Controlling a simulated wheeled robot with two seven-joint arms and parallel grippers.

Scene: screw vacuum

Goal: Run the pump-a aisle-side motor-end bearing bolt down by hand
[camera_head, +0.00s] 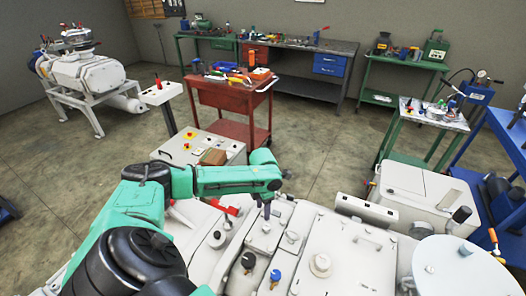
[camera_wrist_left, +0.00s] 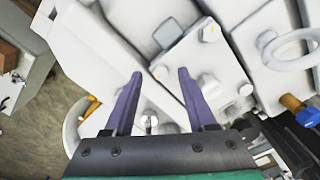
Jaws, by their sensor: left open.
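My left gripper (camera_wrist_left: 160,74) is open, with two purple fingers pointing at a white block (camera_wrist_left: 185,58) on the pump. A bolt head (camera_wrist_left: 160,72) on the block's near corner shows between the fingertips; I cannot tell whether they touch it. A small metal bolt end (camera_wrist_left: 150,122) shows between the finger bases. In the head view my left gripper (camera_head: 267,208) points down over the white pump (camera_head: 345,255), partly hidden by my arm. My right gripper is not in view.
Blue (camera_head: 275,276) and black knobs stand on the pump's top near the gripper. A lifting ring (camera_wrist_left: 290,47) is on the pump at right in the wrist view. A red tool cart (camera_head: 222,98) and a grey control box (camera_head: 190,150) stand behind my arm. Open floor lies at left.

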